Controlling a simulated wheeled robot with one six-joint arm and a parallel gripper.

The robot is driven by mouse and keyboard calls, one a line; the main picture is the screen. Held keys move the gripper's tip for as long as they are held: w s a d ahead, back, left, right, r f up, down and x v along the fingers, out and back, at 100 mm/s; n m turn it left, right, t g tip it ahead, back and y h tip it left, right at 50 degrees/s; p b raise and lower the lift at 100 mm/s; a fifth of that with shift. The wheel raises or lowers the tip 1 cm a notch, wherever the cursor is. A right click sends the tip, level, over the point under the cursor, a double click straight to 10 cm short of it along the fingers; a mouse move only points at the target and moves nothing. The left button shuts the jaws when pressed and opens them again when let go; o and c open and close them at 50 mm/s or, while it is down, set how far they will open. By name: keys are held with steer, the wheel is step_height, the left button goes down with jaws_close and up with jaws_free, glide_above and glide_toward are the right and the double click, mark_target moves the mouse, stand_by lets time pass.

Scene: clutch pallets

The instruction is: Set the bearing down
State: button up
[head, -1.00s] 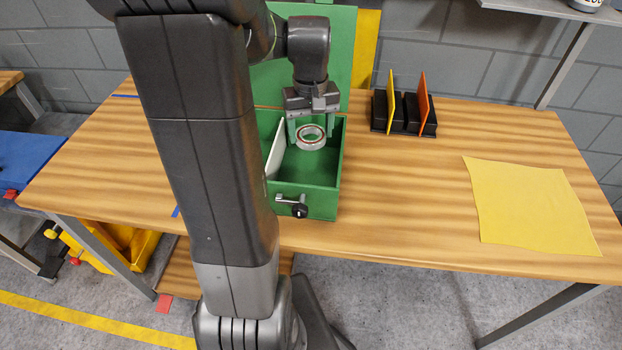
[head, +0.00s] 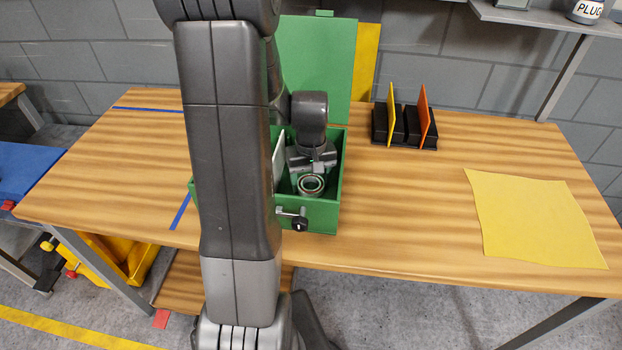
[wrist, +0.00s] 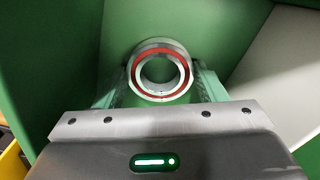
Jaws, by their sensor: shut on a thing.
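The bearing (head: 311,185) is a silver ring with a red seal. It also shows in the wrist view (wrist: 160,94), held between the green fingertips. My gripper (head: 312,182) is shut on it and sits down inside the green box (head: 336,188). In the wrist view my gripper (wrist: 160,85) has a finger on each side of the ring, with green box walls around. I cannot tell whether the bearing touches the box floor. A white divider (head: 279,157) stands in the box to the left, partly hidden by my arm.
The box's green lid (head: 325,70) stands open at the back. A crank handle (head: 297,219) is on its front. A black rack (head: 410,135) with yellow and orange plates stands to the right. A yellow cloth (head: 535,215) lies at the right. The table between is clear.

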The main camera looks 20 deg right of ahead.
mark_target(311, 189)
steer(key=shift+f, duration=0.2)
steer(key=o, duration=1.2)
steer(key=shift+r, duration=0.1)
step_height(311, 189, up, 12)
steer(key=shift+r, duration=0.15)
